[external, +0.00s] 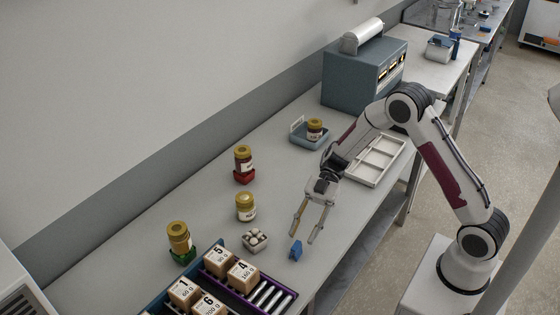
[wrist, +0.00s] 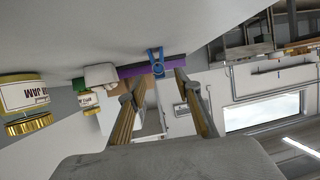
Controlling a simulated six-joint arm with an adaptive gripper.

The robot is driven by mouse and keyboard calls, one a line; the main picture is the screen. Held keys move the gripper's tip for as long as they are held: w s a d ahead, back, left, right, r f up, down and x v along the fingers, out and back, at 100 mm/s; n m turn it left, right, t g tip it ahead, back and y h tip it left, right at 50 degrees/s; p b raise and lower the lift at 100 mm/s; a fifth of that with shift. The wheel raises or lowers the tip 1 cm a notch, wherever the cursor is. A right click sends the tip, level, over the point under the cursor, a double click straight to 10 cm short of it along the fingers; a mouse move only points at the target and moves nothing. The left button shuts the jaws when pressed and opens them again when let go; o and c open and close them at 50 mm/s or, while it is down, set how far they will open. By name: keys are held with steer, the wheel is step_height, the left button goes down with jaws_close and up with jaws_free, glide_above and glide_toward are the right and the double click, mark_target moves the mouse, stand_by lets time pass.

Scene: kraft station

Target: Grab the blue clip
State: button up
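The blue clip (external: 295,250) stands on the grey table near its front edge. In the wrist view the blue clip (wrist: 156,62) shows ahead of the fingers, between their tips. My gripper (external: 303,237) is open and empty, its two fingers pointing down toward the clip. In the external view the fingertips are close to the clip. I cannot tell whether they touch it. The wrist view shows the open gripper (wrist: 157,81) with a clear gap between its fingers.
A purple crate (external: 225,283) with boxes and metal rods is at the front left. Jars (external: 246,207) stand farther left and behind. A white divided tray (external: 392,147) lies to the right. Bare table surrounds the clip.

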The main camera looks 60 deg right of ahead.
mark_target(297, 243)
steer(key=shift+x, duration=2.35)
steer(key=c, duration=0.9)
